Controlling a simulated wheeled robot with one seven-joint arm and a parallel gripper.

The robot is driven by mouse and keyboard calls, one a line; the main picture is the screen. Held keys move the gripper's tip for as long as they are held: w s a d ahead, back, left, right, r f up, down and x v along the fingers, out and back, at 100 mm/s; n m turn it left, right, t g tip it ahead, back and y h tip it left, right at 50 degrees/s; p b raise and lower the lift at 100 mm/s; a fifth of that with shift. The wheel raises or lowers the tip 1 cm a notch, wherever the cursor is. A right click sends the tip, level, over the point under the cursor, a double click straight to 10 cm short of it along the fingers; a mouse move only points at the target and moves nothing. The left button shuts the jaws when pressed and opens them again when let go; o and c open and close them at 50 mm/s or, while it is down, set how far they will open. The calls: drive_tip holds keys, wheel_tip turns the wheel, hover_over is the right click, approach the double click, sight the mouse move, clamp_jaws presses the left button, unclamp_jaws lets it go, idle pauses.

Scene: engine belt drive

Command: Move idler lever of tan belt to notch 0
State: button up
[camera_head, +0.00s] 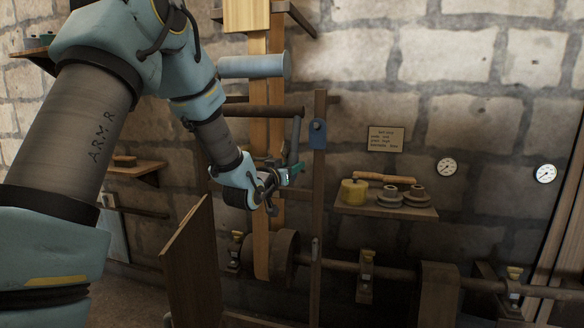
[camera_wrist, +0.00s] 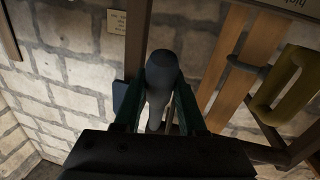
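The tan belt (camera_head: 261,215) runs vertically down to a brown drum (camera_head: 284,254) on the low shaft. The idler lever (camera_head: 294,140) is a grey arm hanging from the end of a dark roller (camera_head: 262,111) beside the belt. My gripper (camera_head: 285,176) is at the lever's lower end. In the wrist view, the lever's rounded dark grip (camera_wrist: 162,72) lies between my two dark green fingers (camera_wrist: 162,98), which press close on both sides. A blue piece (camera_head: 317,133) sits on the upright wooden post just right of the lever. Notch marks cannot be made out.
A shelf (camera_head: 385,208) with a yellow pot and grey stepped discs is on the wall at right. A wooden panel (camera_head: 190,265) stands low, left of the drum. A light blue cylinder (camera_head: 255,66) juts out above. A small sign (camera_head: 386,139) and gauges hang on the wall.

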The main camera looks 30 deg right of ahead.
clamp_jaws()
idle(0.9)
